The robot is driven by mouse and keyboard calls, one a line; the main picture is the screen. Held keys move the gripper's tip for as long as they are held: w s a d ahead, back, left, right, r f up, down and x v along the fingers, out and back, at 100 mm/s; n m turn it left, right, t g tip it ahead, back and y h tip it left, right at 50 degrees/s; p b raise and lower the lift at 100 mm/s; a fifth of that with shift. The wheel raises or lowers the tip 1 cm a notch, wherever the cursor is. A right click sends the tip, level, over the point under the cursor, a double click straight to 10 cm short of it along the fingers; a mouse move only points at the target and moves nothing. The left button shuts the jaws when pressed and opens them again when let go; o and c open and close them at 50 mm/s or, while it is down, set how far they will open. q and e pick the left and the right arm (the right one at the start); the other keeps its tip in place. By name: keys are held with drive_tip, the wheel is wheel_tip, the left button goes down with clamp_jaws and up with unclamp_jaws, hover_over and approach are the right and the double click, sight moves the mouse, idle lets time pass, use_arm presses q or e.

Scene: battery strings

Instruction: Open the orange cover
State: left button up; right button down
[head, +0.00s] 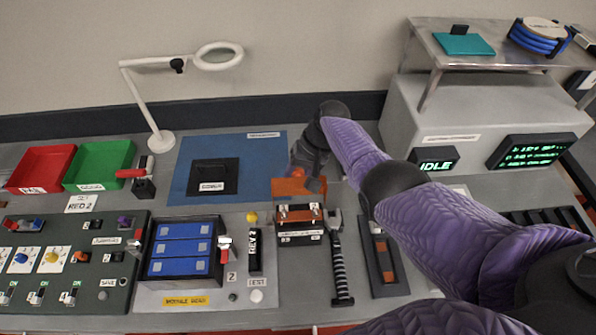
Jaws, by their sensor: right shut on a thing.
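The orange cover (290,187) stands tilted up at the back of a small black box (300,238) on the bench. The box's top shows below it, with metal terminals and orange ends at its sides. My right gripper (308,182) reaches down from behind and is shut on the orange cover near its right edge. The fingertips are small and partly hidden by the cover and the wrist. My left gripper is not in view.
A wrench (340,262) lies just right of the box. A black tester (255,250) and a case of blue cells (181,249) stand to its left. A blue mat (262,160) lies behind, and a grey machine reading IDLE (490,120) stands at right.

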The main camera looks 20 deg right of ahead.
drive_tip(key=shift+f, duration=0.1)
drive_tip(key=shift+c, duration=1.7)
unclamp_jaws()
drive_tip(key=p+v, duration=0.4)
drive_tip(key=v, duration=0.6)
drive_tip(key=shift+a, duration=0.1)
